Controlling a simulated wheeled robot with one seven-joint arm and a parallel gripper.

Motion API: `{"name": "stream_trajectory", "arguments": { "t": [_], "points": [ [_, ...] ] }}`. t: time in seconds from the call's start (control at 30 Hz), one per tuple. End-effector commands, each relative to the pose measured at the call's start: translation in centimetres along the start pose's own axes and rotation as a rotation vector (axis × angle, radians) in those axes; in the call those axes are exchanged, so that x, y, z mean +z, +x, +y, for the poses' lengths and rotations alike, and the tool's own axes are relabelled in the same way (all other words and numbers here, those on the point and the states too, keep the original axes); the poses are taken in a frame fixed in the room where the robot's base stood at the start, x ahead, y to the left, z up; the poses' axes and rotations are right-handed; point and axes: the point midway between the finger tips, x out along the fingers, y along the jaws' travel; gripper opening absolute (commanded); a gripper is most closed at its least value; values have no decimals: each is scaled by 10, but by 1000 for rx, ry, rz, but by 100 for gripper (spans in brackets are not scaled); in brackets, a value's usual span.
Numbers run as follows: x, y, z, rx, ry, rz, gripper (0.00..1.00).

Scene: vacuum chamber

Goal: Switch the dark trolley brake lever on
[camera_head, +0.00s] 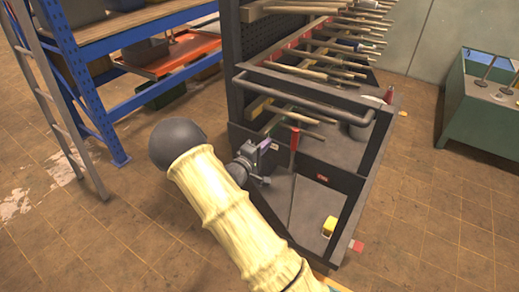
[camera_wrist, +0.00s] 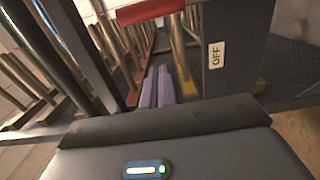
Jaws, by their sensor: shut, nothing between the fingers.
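The dark trolley (camera_head: 318,148) stands right of my arm in the head view. An upright red-handled lever (camera_head: 295,138) shows at its near end. My gripper (camera_head: 267,145) is just left of this lever, apart from it in the picture; the depth gap is unclear. In the wrist view my purple fingers (camera_wrist: 157,86) are shut together and empty. An OFF label (camera_wrist: 216,53) is on a dark panel to their right. A red bar (camera_wrist: 150,10) crosses above the fingers; whether it is the lever is unclear.
Wooden-handled tools (camera_head: 318,72) stick out from the trolley's upper rack. A yellow item (camera_head: 329,227) is low at its near end. A blue shelf frame (camera_head: 92,95) and a ladder (camera_head: 60,110) stand left. A green bin (camera_head: 480,105) stands right. Tiled floor (camera_head: 430,215) is clear at right.

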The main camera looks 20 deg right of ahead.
Motion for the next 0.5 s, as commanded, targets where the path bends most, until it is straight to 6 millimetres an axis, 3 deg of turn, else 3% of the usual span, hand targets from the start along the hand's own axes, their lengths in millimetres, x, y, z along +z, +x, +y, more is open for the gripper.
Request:
{"name": "stream_trajectory", "arguments": {
  "t": [0.27, 0.5],
  "points": [
    [1, 45, 2, 0, -1, -2, 0],
    [32, 51, 2, -1, -3, -1, 0]
  ]
}}
